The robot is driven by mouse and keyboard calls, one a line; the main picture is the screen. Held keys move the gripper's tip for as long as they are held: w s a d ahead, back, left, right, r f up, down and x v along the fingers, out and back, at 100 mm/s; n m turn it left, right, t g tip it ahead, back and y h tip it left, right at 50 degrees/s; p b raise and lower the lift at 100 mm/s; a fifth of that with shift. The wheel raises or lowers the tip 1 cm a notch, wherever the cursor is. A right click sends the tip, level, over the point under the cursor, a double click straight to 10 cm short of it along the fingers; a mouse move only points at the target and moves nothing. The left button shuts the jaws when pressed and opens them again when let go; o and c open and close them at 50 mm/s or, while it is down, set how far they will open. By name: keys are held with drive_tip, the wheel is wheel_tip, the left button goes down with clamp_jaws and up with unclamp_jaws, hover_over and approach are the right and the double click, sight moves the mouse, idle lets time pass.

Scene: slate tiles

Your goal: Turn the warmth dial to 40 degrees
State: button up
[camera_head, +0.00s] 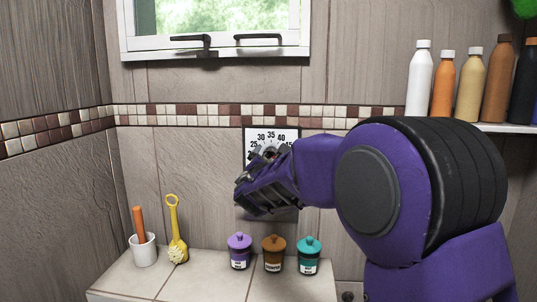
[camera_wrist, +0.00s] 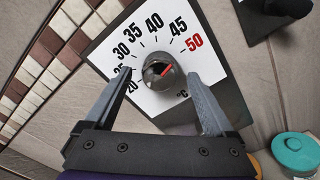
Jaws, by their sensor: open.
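The warmth dial is a round dark metallic knob (camera_wrist: 158,72) on a white scale plate (camera_wrist: 140,45) with black numbers and a red 50. In the wrist view its red mark points up and right, roughly toward the 50. My gripper (camera_wrist: 158,78) is open, with one finger on each side of the knob. I cannot tell whether either finger touches it. In the head view my gripper (camera_head: 262,165) covers the lower part of the plate (camera_head: 284,132), and the knob is mostly hidden.
Below on the tiled ledge stand a purple jar (camera_head: 239,252), a brown jar (camera_head: 274,254) and a teal jar (camera_head: 308,256). A white cup (camera_head: 144,250) and a yellow brush (camera_head: 178,235) stand left. Several bottles line a shelf (camera_head: 505,127) at right. A window (camera_head: 215,45) is above.

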drive_tip(key=shift+w, duration=0.55)
drive_tip(key=shift+c, duration=0.2)
drive_tip(key=c, duration=1.3)
drive_tip(key=shift+n, duration=0.4)
drive_tip(key=n+b, duration=0.1)
drive_tip(key=n, duration=0.1)
drive_tip(key=shift+n, duration=3)
